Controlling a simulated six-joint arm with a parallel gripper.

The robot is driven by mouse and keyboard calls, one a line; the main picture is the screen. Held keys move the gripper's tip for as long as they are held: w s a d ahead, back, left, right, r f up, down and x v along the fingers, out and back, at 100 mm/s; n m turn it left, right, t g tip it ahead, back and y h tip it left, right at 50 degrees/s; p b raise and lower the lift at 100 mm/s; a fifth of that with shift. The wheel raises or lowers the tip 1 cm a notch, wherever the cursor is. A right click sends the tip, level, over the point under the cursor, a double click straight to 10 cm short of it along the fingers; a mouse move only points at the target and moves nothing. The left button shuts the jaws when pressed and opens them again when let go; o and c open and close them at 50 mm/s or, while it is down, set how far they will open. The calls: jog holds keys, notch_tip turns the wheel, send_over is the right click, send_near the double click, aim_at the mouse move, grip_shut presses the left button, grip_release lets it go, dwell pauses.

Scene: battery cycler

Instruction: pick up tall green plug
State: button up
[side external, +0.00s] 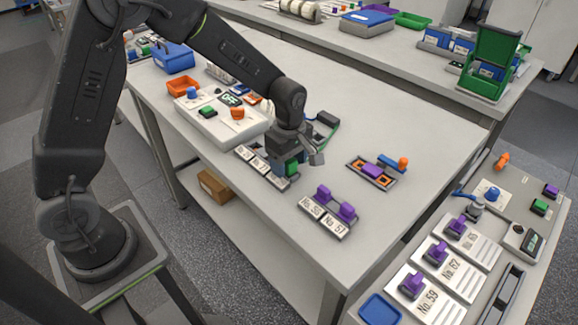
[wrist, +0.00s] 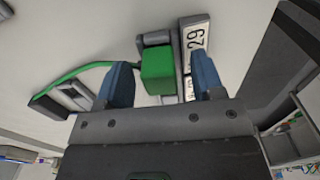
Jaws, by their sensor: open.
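A green plug (side external: 292,168) stands at the right end of a row of white number labels (side external: 262,164), just below my gripper (side external: 301,157). In the wrist view the green plug (wrist: 157,70) is a bright green block against a grey holder (wrist: 155,39), beside a label reading 29 (wrist: 196,38). In the wrist view my gripper (wrist: 161,80) is open, with one blue fingertip on each side of the plug. The left fingertip is near it, with a wider gap on the right. I cannot tell whether either touches it. A green cable (wrist: 85,73) runs left from the plug.
A holder with two purple plugs (side external: 334,203) stands to the right, nearer the table's front edge. A control box (side external: 215,117) with coloured buttons stands to the left. An orange and purple part (side external: 375,171) lies farther right. The table's middle back is clear.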

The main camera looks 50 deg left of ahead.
jog(key=shift+f, duration=0.4)
jog(key=shift+c, duration=0.2)
jog(key=c, duration=1)
jog(key=shift+o, duration=0.2)
jog(key=shift+r, duration=0.15)
